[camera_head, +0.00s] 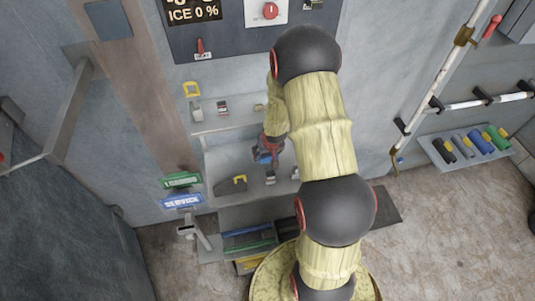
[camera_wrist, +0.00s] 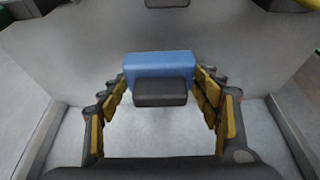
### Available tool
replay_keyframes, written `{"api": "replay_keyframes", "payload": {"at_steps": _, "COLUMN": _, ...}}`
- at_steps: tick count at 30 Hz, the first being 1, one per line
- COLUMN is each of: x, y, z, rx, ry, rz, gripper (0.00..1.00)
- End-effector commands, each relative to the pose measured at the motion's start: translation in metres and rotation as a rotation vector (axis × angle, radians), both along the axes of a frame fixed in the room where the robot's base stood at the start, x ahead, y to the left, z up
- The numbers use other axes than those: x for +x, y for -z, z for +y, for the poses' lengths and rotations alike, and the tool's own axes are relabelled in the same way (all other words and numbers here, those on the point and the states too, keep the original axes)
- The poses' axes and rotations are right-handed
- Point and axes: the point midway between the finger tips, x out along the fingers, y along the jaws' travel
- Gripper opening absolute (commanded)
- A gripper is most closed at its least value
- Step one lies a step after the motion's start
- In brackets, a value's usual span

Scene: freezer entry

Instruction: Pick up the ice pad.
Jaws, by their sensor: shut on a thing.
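The ice pad (camera_wrist: 160,64) appears to be the blue block with a dark grey block on its near side, seen in the middle of the wrist view. My gripper (camera_wrist: 162,84) has its yellow-padded fingers on the left and right sides of it, closed on it. In the head view my gripper (camera_head: 268,160) is over the pale shelf unit on the wall, at the middle shelf, and small patches of blue and red show there. My arm hides part of the shelves, and the pad's outline is hard to make out in that view.
The upper shelf (camera_head: 232,123) holds small items. A black and yellow item (camera_head: 233,184) sits on the middle shelf. A green sign (camera_head: 181,180) and a blue sign (camera_head: 182,201) are at the left. A rack of coloured cylinders (camera_head: 468,147) is at the right. A rail (camera_head: 75,110) stands at far left.

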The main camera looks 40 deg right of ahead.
Motion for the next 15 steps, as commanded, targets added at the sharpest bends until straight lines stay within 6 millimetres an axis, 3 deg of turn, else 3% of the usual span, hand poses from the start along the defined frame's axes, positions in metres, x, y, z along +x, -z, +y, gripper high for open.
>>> {"api": "replay_keyframes", "payload": {"at_steps": 10, "x": -0.036, "y": -0.058, "z": 0.031, "rx": -0.001, "ry": -0.001, "rz": -0.003, "gripper": 0.39}}
{"api": "replay_keyframes", "payload": {"at_steps": 15, "x": -0.052, "y": -0.063, "z": 0.045, "rx": -0.001, "ry": -0.002, "rz": -0.001, "gripper": 0.39}}
